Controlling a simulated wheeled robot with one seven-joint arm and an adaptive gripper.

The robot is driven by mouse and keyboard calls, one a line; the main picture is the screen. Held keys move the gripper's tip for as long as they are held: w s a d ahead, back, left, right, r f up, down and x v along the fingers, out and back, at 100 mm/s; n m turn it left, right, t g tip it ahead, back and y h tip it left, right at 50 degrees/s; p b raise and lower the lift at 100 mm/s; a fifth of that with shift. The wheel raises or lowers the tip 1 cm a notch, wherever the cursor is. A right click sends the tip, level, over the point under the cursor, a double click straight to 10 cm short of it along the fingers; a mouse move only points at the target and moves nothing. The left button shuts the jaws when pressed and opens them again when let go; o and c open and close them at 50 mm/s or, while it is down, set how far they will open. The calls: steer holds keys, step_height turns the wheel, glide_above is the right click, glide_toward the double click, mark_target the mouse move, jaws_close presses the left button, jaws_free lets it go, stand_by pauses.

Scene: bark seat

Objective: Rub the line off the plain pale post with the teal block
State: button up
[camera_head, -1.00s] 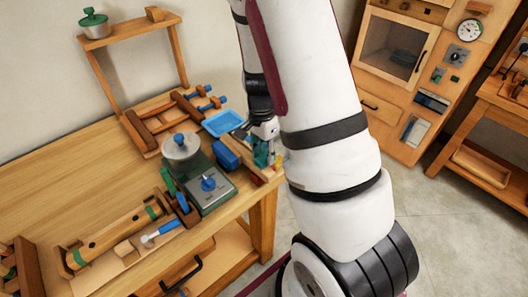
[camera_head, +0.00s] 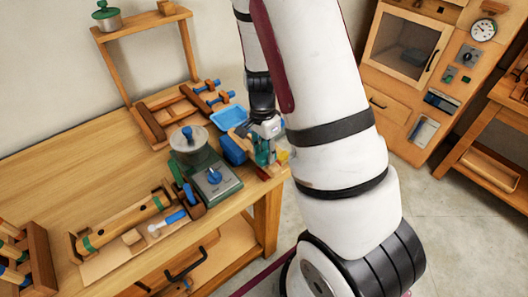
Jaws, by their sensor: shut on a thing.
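My gripper (camera_head: 263,151) is at the right end of the wooden bench, pointing down. It is shut on the teal block (camera_head: 262,155), which shows only as a small teal patch between and below the fingers. The plain pale post cannot be made out for sure; my gripper and arm cover much of that corner. No line can be seen at this size, and I cannot tell whether the block touches a post.
A blue box (camera_head: 233,150) stands just left of my gripper, with a blue tray (camera_head: 229,118) behind it. A wooden clamp frame (camera_head: 165,117) lies further back. The bench's left middle is clear.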

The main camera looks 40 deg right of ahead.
steer(key=shift+d+f, duration=0.1)
steer(key=shift+d, duration=0.9)
steer(key=shift+a+p, duration=0.3)
steer(key=shift+a, duration=1.2)
steer(key=shift+d+b, duration=0.3)
steer(key=shift+d, duration=1.25)
steer(key=shift+w+r+p, duration=0.2)
steer(key=shift+r+p, duration=1.1)
steer(key=shift+r, duration=1.7)
steer(key=shift+f, duration=0.15)
steer(key=shift+s+f+b, duration=0.1)
steer(key=shift+f+b, duration=0.65)
steer(key=shift+f, duration=1.5)
steer(key=shift+f, duration=0.55)
